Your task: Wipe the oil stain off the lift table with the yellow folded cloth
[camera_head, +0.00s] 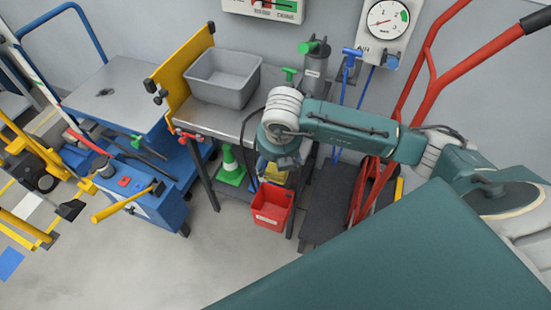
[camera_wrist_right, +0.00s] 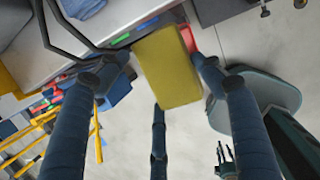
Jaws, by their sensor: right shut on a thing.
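The lift table (camera_head: 125,80) stands at the left in the head view, with a grey metal top and a blue frame. A small dark stain (camera_head: 105,92) shows on its top. My right gripper (camera_head: 277,172) is well to the right of it, low in front of the workbench and just above a red bin (camera_head: 271,212). It is shut on the yellow folded cloth (camera_wrist_right: 167,67), which shows between its fingers in the wrist view. In the head view the arm hides part of the cloth.
A workbench (camera_head: 222,118) with a grey tub (camera_head: 222,78) and an upright yellow panel (camera_head: 180,68) stands between the lift table and my right arm. A green cone (camera_head: 230,166) is under it. A red hand truck (camera_head: 430,60) is at the right. The front floor is clear.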

